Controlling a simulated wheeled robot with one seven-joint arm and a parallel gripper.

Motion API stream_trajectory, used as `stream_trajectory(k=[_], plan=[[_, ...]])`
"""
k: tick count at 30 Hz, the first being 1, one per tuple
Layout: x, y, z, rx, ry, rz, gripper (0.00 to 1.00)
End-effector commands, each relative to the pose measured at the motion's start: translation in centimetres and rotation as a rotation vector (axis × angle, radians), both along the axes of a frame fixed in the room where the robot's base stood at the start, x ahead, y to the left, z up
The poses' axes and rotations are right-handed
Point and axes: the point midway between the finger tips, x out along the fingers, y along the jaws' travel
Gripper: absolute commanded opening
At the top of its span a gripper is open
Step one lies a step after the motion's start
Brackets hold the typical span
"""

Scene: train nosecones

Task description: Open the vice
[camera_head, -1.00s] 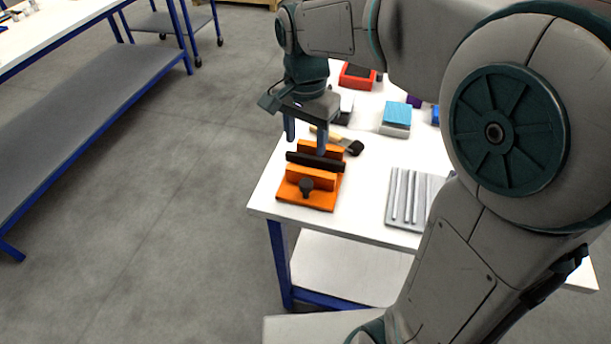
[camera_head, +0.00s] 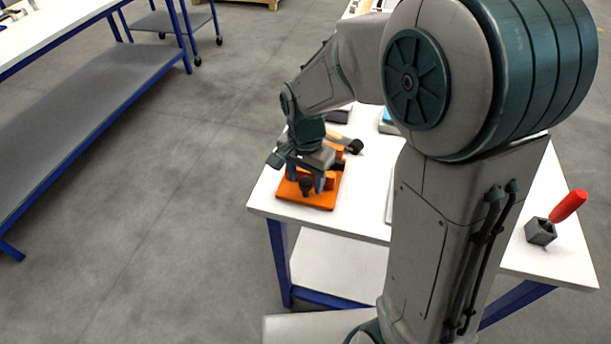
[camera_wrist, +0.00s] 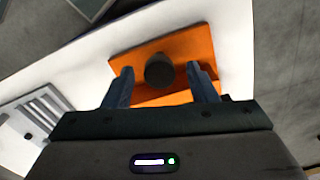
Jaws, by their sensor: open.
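The orange vice (camera_head: 318,201) sits at the near left corner of the white table. Its dark round knob (camera_head: 306,184) faces the near side. My gripper (camera_head: 306,186) is low over the vice and hides most of its jaws. In the wrist view the vice (camera_wrist: 199,43) shows as an orange plate with the dark knob (camera_wrist: 159,71). My gripper (camera_wrist: 162,80) is open there, with one finger on each side of the knob. A gap shows between the knob and each finger. Whether the vice's jaws are apart cannot be seen.
A black-headed tool (camera_head: 353,146) lies just behind the vice. My arm covers much of the tabletop. A grey ribbed tray (camera_wrist: 41,112) shows in the wrist view.

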Motion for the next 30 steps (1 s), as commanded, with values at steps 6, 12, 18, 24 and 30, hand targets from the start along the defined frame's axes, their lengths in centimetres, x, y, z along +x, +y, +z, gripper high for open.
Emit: stream_trajectory(k=[6, 12, 18, 24, 30], plan=[[0.0, 0.0, 0.03, 0.0, 0.0, 0.0, 0.1], [0.01, 0.01, 0.04, 0.0, 0.0, 0.003, 0.07], [0.01, 0.02, 0.04, 0.0, 0.0, 0.046, 0.08], [0.02, 0.01, 0.03, 0.0, 0.0, 0.16, 0.08], [0.01, 0.03, 0.03, 0.001, -0.001, 0.336, 0.08]])
